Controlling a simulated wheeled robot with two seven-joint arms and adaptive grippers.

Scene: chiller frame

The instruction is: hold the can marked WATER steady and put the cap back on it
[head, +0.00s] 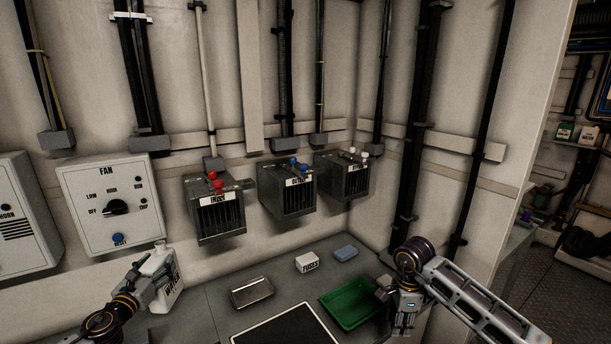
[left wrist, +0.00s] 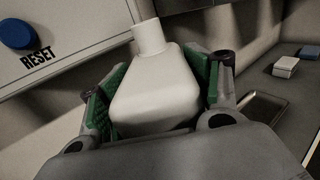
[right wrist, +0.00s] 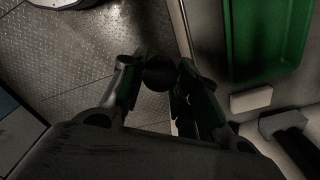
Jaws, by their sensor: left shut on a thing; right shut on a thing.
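The white can (head: 168,272) stands upright at the left of the counter, its dark lettering partly covered in the head view. My left gripper (head: 152,292) is shut around the can's body. In the left wrist view the can (left wrist: 155,95) sits between green pads, and its bare white neck shows no dark cap. My right gripper (head: 403,328) is far to the right of the can, beside the green tray. In the right wrist view its fingers are shut on a small dark round thing, seemingly the cap (right wrist: 160,76). Its details are too dark to read.
A green tray (head: 373,317), a FUSES box (head: 307,262), a blue block (head: 345,253) and a metal tray (head: 251,299) lie on the counter. A dark mat (head: 290,330) is in front. The FAN box (head: 110,205) and valve boxes (head: 287,190) hang on the wall.

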